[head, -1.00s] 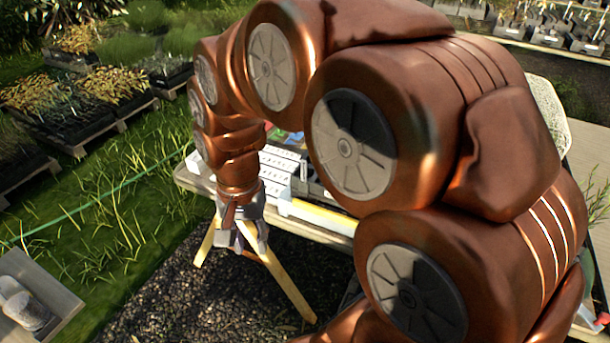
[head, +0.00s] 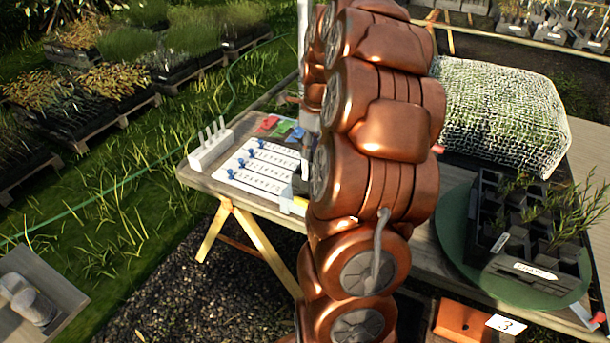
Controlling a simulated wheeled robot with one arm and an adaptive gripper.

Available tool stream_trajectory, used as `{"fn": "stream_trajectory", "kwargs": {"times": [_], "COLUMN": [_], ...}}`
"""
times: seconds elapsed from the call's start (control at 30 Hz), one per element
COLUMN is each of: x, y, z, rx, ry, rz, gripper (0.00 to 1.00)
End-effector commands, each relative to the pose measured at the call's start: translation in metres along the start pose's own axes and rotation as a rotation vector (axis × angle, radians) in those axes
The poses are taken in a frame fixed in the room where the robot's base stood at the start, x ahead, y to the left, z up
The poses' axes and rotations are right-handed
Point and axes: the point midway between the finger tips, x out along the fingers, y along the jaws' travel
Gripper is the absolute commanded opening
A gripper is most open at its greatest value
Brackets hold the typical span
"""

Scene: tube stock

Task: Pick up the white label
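Several white labels show in the head view, and I cannot tell which one the task names. One white label (head: 535,270) with writing lies against the front of a black cell tray on the right. A smaller white label (head: 500,243) stands at that tray's left side. Upright white sticks (head: 211,140) stand in a white holder at the table's left end. My copper arm rises through the middle of the view. My gripper is not clearly visible; the arm hides that area, so its fingers and anything in them cannot be seen.
The wooden table (head: 262,203) carries a white board (head: 262,167) with blue pegs and rows of writing. The black tray (head: 487,200) with seedlings sits on a green round mat (head: 455,235). A net-covered mound (head: 500,115) stands behind it. An orange box (head: 462,322) is below the front edge.

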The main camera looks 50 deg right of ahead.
Motion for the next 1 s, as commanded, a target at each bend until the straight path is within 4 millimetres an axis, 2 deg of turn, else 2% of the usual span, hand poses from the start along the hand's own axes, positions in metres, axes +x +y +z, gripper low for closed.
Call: {"fn": "stream_trajectory", "kwargs": {"times": [0.2, 0.47, 0.7, 0.97, 1.0], "x": [0.02, 0.036, 0.067, 0.072, 0.072], "y": [0.003, 0.005, 0.005, 0.005, 0.004], "z": [0.0, 0.004, 0.006, 0.006, 0.006], "rx": [-0.004, -0.005, -0.005, -0.006, -0.005], "ry": [0.005, 0.005, 0.003, 0.002, 0.002], "rz": [0.007, 0.009, 0.006, 0.003, 0.003], "gripper": [0.32, 0.32, 0.32, 0.32, 0.29]}}
